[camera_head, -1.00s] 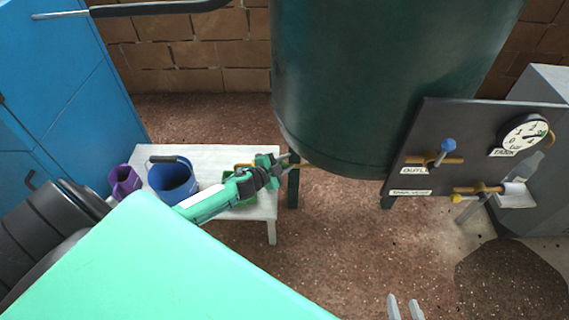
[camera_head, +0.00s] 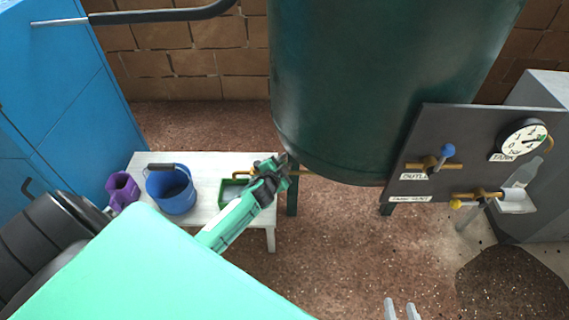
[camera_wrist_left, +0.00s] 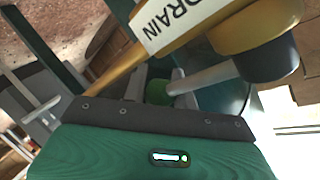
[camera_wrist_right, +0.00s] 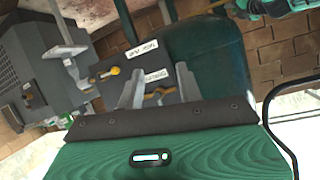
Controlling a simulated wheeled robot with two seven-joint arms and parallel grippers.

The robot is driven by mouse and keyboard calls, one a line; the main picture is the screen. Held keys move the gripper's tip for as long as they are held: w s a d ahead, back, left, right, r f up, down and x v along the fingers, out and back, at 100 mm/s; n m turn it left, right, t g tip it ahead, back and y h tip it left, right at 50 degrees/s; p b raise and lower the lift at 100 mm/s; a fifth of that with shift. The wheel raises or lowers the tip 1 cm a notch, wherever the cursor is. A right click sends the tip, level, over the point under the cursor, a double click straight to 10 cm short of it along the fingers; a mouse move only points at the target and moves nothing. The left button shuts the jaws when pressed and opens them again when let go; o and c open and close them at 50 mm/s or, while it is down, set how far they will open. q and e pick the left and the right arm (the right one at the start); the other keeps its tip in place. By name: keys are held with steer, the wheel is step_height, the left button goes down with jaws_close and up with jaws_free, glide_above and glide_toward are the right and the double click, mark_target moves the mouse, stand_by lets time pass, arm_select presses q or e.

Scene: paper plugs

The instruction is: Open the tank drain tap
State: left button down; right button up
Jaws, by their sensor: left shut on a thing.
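The drain tap's brass pipe runs out left from the base of the dark green tank (camera_head: 340,90). In the left wrist view a white DRAIN label (camera_wrist_left: 175,22) lies along the pipe, and the brass tap body (camera_wrist_left: 255,25) has a dark collar. A grey stem (camera_wrist_left: 205,77) leads from the collar to a green knob (camera_wrist_left: 158,92). My left gripper (camera_head: 282,168) is at the tap, shut on that knob; its own body hides the contact in the head view. My right gripper (camera_head: 402,309) is open and empty, low in the head view, away from the tap.
A white bench (camera_head: 215,165) by the tank holds a blue bucket (camera_head: 172,190), a purple jug (camera_head: 122,190) and a green container (camera_head: 230,190). A panel (camera_head: 440,125) with blue- and yellow-knobbed taps and a gauge (camera_head: 524,138) stands right. Floor between is clear.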

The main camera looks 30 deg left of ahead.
arm_select(q)
steer(key=c, duration=1.1)
jaws_free()
steer(key=p+v, duration=0.2)
steer(key=v, duration=1.1)
steer(key=shift+s+p, duration=0.35)
arm_select(e)
steer(key=d+g, duration=0.1)
steer(key=s+d+g+h, duration=0.1)
steer(key=d, duration=0.1)
steer(key=d+g+h, duration=0.1)
steer(key=d, duration=0.1)
steer(key=shift+s+f+g, duration=0.25)
steer(key=shift+g, duration=0.05)
arm_select(q)
steer(key=shift+d, duration=0.1)
